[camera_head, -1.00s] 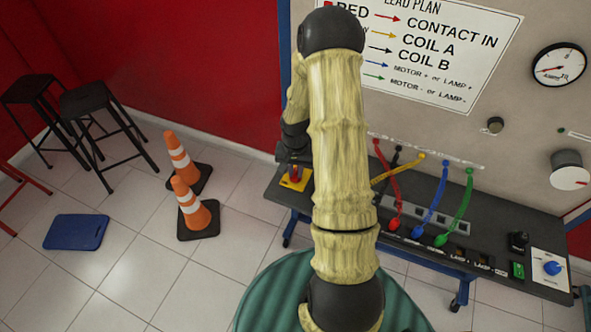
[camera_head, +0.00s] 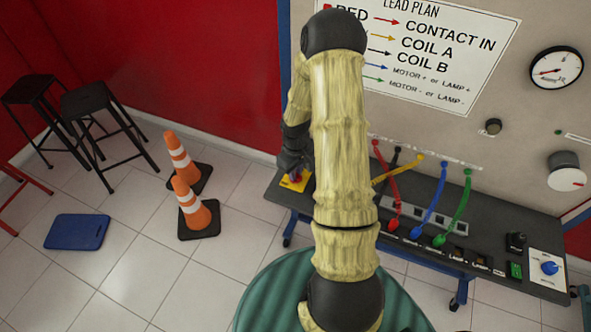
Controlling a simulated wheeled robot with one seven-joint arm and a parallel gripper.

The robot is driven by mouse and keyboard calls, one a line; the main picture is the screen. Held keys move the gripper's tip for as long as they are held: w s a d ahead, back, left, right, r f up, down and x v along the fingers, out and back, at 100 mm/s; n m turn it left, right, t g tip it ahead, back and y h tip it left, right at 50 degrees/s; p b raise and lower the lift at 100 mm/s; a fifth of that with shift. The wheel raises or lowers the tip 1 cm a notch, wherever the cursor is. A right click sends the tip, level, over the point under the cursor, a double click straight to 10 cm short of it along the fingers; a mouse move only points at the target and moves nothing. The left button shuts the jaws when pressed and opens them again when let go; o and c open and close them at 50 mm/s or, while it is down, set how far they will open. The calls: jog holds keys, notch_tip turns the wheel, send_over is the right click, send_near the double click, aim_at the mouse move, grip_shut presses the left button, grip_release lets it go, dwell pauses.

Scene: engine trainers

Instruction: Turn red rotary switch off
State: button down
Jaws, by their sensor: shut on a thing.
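The red rotary switch (camera_head: 297,177) sits on a yellow plate (camera_head: 289,184) at the left end of the dark bench top. Only a small part of the red knob shows. My gripper (camera_head: 294,170) is over the switch, pointing down, and is shut on the knob. Its fingertips are small and partly hidden by my own arm, which crosses the middle of the view. The exact angle of the knob cannot be told.
Red, blue and green leads (camera_head: 429,207) plug into the bench right of my arm. A blue knob (camera_head: 549,268) and a green switch (camera_head: 515,270) are at the right end. Two traffic cones (camera_head: 190,205) and black stools (camera_head: 95,110) stand on the floor at left.

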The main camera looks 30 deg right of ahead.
jog(key=shift+w+r+n+p, duration=0.1)
jog(key=shift+n+p, duration=0.35)
jog(key=shift+n, duration=1.75)
jog(key=c, duration=1.4)
grip_release()
notch_tip(320, 180, up, 17)
jog(key=b, duration=0.1)
jog(key=shift+r+b, duration=0.15)
jog(key=shift+b, duration=0.2)
